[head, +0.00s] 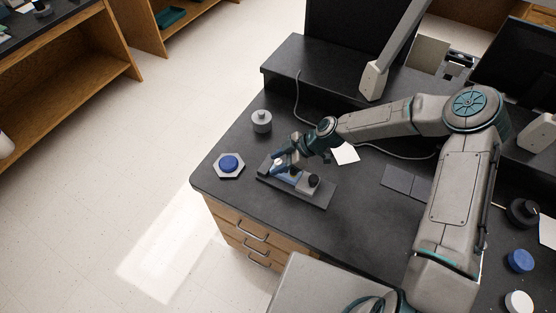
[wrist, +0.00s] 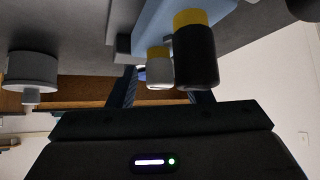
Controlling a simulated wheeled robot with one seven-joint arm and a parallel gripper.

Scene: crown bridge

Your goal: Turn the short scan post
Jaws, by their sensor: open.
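A dark base (head: 318,196) on the bench carries a blue block (head: 286,179), which also shows in the wrist view (wrist: 160,18). In the wrist view a short pale post (wrist: 159,67) with a yellow band stands beside a larger-looking black post (wrist: 195,60), also yellow-banded. My gripper (head: 281,163) is open over the left part of the base. In the wrist view its fingers (wrist: 163,88) show either side of the pale post, partly behind the posts. I cannot tell whether they touch it.
A grey weight-like cylinder (head: 261,122) stands behind the base, and a blue disc on a hexagonal plate (head: 229,165) lies to its left. A white paper (head: 346,153) lies to the right. The bench's front left edge is close.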

